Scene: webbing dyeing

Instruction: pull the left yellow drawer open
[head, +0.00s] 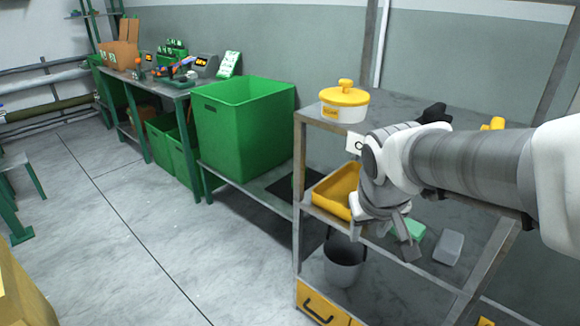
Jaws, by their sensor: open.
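The left yellow drawer (315,296) is at the bottom of the metal shelf unit, at the lower edge of the head view. Its front carries a dark bar handle (318,315). The lower part of the drawer is cut off by the frame, and I cannot tell whether it is fully shut. My gripper (385,242) is open and points down in front of the middle shelf, above and to the right of the drawer handle and apart from it. I see nothing between its fingers.
The shelf unit (298,180) holds a yellow-lidded pot (344,104), a yellow tray (333,190), a grey bucket (343,265), a green block (414,230) and a grey block (448,247). A green bin (240,125) stands left of it.

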